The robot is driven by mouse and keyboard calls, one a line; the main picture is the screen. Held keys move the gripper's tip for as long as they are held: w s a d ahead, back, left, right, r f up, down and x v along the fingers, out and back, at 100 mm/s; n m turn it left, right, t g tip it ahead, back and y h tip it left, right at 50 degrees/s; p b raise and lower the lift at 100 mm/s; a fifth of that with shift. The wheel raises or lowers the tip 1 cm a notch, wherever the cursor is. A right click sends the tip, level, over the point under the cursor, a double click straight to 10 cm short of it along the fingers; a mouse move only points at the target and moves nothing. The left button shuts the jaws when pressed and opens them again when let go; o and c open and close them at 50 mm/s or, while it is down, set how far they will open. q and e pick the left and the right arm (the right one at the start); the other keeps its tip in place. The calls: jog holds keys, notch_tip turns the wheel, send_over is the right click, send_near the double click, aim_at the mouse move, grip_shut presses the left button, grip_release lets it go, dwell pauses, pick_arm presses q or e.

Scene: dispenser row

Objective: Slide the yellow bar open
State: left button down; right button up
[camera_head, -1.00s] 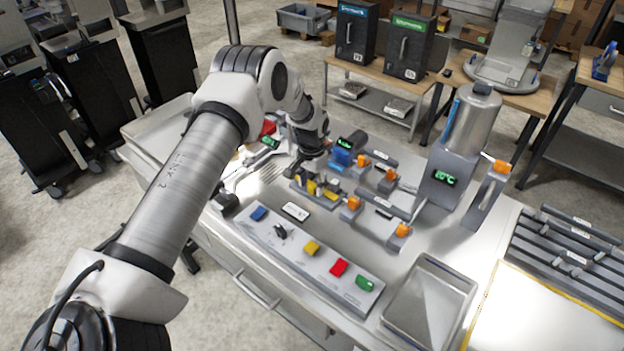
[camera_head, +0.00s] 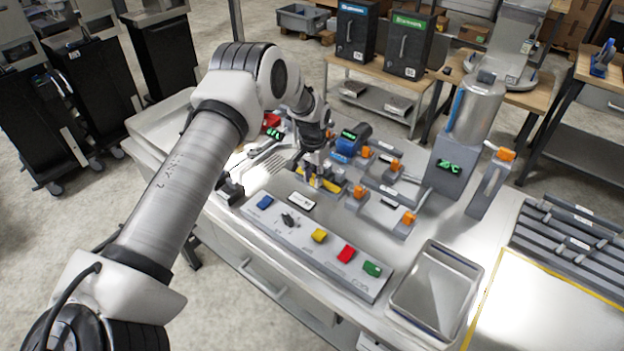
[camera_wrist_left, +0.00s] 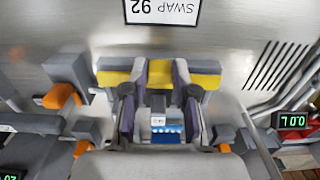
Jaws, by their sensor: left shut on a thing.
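The yellow bar (camera_wrist_left: 205,76) lies across a grey rail on the metal bench; its visible parts show as yellow stretches broken by grey pieces. In the head view the bar (camera_head: 333,187) is small and partly covered by my left gripper (camera_head: 318,178). In the left wrist view my left gripper (camera_wrist_left: 160,100) has its two fingers on either side of the bar's middle block (camera_wrist_left: 160,74), shut on it. The contact surfaces are partly hidden by the fingers. My right gripper is in neither view.
A panel with coloured buttons (camera_head: 300,247) stands nearest the front edge. Orange-handled sliders (camera_head: 408,218) and a tall metal dispenser (camera_head: 462,140) stand to the right. A label plate (camera_wrist_left: 163,10) lies close to the bar. An empty metal tray (camera_head: 437,290) is at front right.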

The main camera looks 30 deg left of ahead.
aim_at(313, 179)
pick_arm(q)
jog(key=shift+s+f, duration=0.15)
jog(key=shift+f, duration=0.1)
jog(key=c, duration=0.9)
grip_release()
jog(key=shift+d, duration=0.1)
jog(key=shift+r, duration=0.1)
jog(key=shift+r, duration=0.15)
notch_tip(313, 179, up, 12)
jog(key=shift+f, duration=0.2)
